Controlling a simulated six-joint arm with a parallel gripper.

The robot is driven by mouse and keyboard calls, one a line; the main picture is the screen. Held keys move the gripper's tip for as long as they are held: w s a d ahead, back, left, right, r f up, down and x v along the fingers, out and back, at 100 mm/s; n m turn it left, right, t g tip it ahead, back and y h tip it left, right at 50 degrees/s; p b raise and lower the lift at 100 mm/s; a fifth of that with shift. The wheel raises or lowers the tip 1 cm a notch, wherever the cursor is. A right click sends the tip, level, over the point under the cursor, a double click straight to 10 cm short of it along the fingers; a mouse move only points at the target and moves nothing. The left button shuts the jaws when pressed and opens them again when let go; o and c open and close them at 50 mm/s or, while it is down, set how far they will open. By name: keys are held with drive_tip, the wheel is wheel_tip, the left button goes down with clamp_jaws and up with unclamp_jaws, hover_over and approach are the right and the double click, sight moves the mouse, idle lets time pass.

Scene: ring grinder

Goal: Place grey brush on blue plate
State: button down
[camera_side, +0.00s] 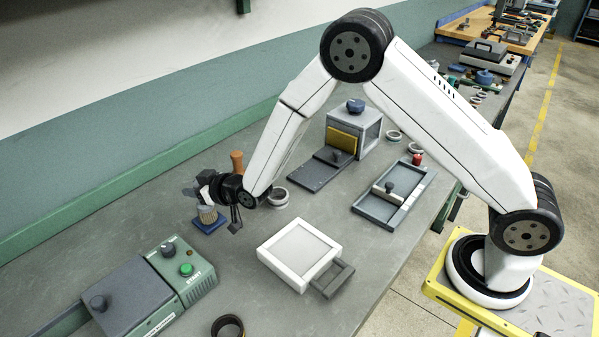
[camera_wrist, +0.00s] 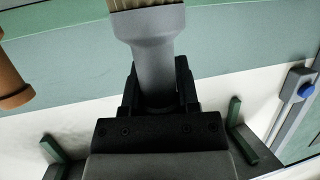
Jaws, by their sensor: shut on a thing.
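The grey brush (camera_wrist: 153,55) is in my gripper (camera_wrist: 158,88), with a finger on each side of its handle. Its tan bristles show at the top edge of the wrist view. In the side view my gripper (camera_side: 213,190) is low over the bench's far left part, partly covering the brush. The tan bristles (camera_side: 207,214) point down over the blue plate (camera_side: 210,226), a small dark blue square on the bench. I cannot tell whether the bristles touch the plate.
A brown cylinder (camera_side: 237,161) stands just behind my gripper, and a grey ring (camera_side: 279,196) lies to its right. A white tray (camera_side: 299,250) sits to the front right. A green control box (camera_side: 184,270) with a grey block is at the front left. Clear bench lies between.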

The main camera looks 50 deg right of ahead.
drive_tip(key=shift+f, duration=0.15)
drive_tip(key=shift+c, duration=1.7)
unclamp_jaws()
drive_tip(key=shift+s+r, duration=0.1)
drive_tip(key=shift+r, duration=0.1)
drive_tip(key=shift+s+d+r, duration=0.15)
drive_tip(key=shift+s+r, duration=0.05)
drive_tip(key=shift+s, duration=0.25)
drive_tip(key=v, duration=1)
drive_tip(key=shift+s, duration=0.35)
drive_tip(key=shift+r, duration=0.1)
drive_tip(key=shift+d, duration=0.1)
